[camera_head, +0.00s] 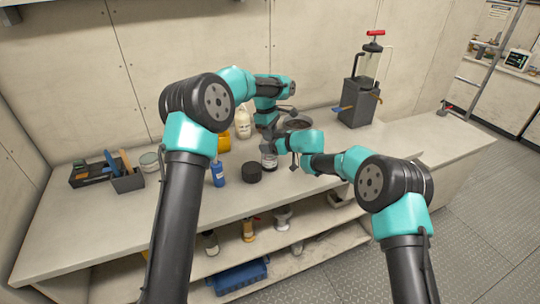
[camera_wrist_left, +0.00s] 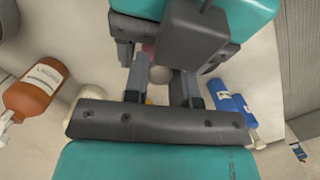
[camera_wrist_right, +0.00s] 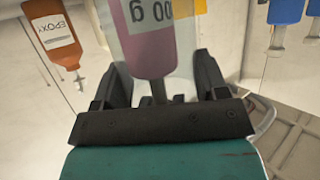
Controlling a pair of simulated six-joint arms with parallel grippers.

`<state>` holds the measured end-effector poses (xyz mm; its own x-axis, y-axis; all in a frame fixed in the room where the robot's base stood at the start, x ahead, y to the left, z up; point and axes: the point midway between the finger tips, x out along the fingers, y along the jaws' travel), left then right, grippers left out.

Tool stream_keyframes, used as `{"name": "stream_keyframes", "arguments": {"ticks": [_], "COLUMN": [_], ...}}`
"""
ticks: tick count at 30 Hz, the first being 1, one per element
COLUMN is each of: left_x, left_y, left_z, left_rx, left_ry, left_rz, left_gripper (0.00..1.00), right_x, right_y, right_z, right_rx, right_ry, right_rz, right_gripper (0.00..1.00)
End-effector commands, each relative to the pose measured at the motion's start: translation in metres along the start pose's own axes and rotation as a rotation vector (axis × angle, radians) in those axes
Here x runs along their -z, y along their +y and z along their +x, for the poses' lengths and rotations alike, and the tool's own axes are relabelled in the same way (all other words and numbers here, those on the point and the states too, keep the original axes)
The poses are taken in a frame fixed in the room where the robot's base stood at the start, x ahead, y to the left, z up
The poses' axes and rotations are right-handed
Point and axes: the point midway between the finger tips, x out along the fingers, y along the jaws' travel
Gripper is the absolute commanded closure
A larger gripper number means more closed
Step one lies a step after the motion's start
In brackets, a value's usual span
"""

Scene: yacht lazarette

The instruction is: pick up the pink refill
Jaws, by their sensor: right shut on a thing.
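The pink refill (camera_wrist_right: 147,45) is a pink-purple body with a thin stem, close in the right wrist view. My right gripper (camera_wrist_right: 162,92) is shut on it, with one finger on each side. In the head view the refill is hidden by my arms. My left gripper (camera_wrist_left: 163,75) is open close by, facing my right gripper. A small pinkish patch shows past its fingers in the left wrist view.
A blue bottle (camera_head: 218,174), a black round tin (camera_head: 252,172) and a labelled jar (camera_head: 269,160) stand near the grippers. An orange epoxy bottle (camera_wrist_right: 55,32) is close by. A tool caddy (camera_head: 126,181) is at the left, a pump machine (camera_head: 357,103) at the right. The front left bench is clear.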

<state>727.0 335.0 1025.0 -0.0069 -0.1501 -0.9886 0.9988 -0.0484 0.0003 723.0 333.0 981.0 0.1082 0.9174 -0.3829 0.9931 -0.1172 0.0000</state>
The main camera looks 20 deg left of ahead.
Motion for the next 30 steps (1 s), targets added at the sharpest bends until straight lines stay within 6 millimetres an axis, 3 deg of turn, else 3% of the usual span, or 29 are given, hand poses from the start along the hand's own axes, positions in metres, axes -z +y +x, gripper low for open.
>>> {"name": "stream_keyframes", "arguments": {"ticks": [3,20,26,30], "left_x": [0.000,-0.001,-0.005,-0.009], "left_y": [0.000,0.000,0.001,0.001], "left_z": [0.000,-0.006,-0.030,-0.060], "left_rx": [0.000,-0.001,-0.004,-0.006], "left_ry": [0.000,0.000,0.000,0.000], "left_rz": [0.000,0.000,0.001,0.000], "left_gripper": [1.00,1.00,1.00,1.00], "right_x": [0.000,0.000,0.000,0.000], "right_y": [0.000,0.000,0.000,0.000], "right_z": [0.000,0.000,0.000,0.000], "right_rx": [0.000,0.000,0.000,0.000], "right_ry": [0.000,0.000,0.000,0.000], "right_rz": [0.000,0.000,0.000,0.000], "right_gripper": [0.67,0.67,0.67,0.67]}}
